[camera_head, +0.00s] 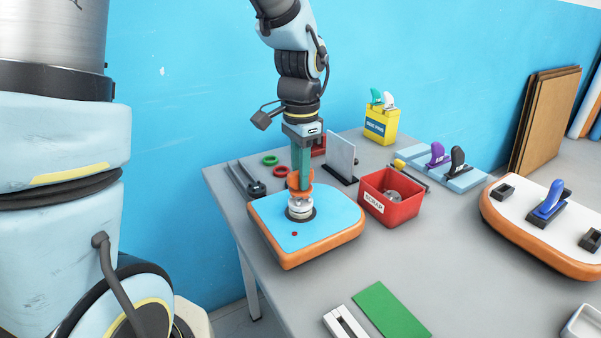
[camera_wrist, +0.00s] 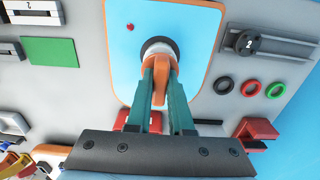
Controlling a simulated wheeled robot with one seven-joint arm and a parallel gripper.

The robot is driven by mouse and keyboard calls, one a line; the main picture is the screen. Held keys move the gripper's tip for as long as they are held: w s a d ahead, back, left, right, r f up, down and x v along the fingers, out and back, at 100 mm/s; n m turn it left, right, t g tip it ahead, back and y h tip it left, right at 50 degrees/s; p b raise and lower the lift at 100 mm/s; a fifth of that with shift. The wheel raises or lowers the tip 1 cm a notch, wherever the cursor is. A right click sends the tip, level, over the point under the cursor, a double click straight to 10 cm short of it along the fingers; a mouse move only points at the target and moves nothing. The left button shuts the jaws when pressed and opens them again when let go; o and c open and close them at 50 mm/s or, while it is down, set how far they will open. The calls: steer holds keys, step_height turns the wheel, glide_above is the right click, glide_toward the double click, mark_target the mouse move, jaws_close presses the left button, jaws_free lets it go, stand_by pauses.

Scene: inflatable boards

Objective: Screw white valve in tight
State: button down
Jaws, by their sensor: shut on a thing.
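The blue-topped board (camera_head: 335,215) with orange sides lies flat on the table. The white valve (camera_head: 299,204) sits upright in a dark ring near the board's left side. An orange tool (camera_head: 295,184) stands on top of the valve. My gripper (camera_head: 302,180) points straight down above the valve, its green fingers shut on the orange tool. In the wrist view the orange tool (camera_wrist: 158,62) shows between the fingers, over the valve (camera_wrist: 158,46), whose top it largely hides. I cannot see how deep the valve's thread sits.
A red bin (camera_head: 391,205) with grey parts stands right of the board, close to it. A grey upright plate (camera_head: 341,158) and green and red rings (camera_head: 270,160) are behind. A second board (camera_head: 520,222) lies at the right. A green sheet (camera_head: 391,311) lies in front.

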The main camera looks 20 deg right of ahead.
steer(key=shift+f+b, duration=0.4)
steer(key=shift+f, duration=0.4)
steer(key=c, duration=0.7)
jaws_free()
steer(key=shift+c, duration=0.2)
steer(key=shift+r, duration=0.15)
step_height(320, 180, up, 11)
steer(key=shift+f+b, duration=0.2)
steer(key=shift+b, duration=0.5)
